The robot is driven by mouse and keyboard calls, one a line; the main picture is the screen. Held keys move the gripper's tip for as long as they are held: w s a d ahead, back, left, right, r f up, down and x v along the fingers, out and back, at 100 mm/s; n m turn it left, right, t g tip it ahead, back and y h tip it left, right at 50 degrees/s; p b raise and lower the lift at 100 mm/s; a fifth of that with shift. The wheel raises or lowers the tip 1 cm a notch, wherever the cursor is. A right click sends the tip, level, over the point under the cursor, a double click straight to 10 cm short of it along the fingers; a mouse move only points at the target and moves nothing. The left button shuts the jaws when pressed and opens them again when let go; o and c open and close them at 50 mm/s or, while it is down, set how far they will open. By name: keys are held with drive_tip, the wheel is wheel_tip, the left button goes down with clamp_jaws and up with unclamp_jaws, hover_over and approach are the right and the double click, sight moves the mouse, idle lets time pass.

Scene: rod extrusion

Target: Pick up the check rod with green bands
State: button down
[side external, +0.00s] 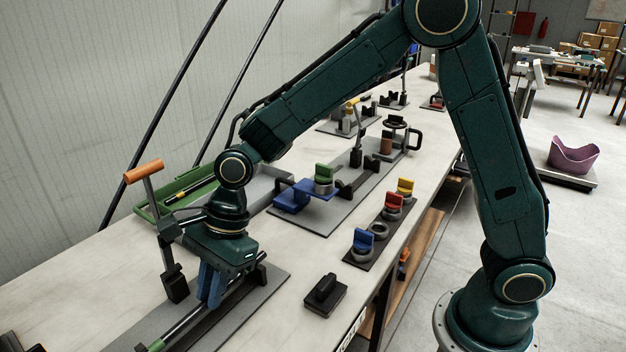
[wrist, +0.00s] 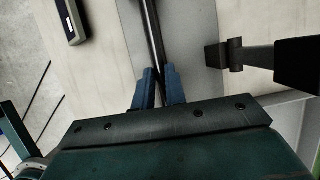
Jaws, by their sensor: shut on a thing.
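The check rod, a slim dark rod with a green band (side external: 157,345) at its near end, lies along a dark rail on a grey plate in the side external view. My gripper (side external: 209,290) points down over it with blue fingers shut on the rod. In the wrist view the rod (wrist: 153,35) runs up from between the fingertips (wrist: 157,75). The fingers and the gripper body hide the middle of the rod. I cannot tell whether it is clear of the rail.
A lever post with an orange handle (side external: 144,171) stands close left of my gripper. A green tray (side external: 150,214) with a yellow-banded rod is behind. A black block (side external: 325,295) sits to the right. Fixtures with coloured blocks (side external: 362,242) stand farther along the bench.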

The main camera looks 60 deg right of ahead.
sight(202, 305)
drive_tip(key=shift+r, duration=1.55)
drive_tip(key=shift+s+r, duration=0.2)
drive_tip(key=s, duration=1.7)
drive_tip(key=shift+s, duration=0.3)
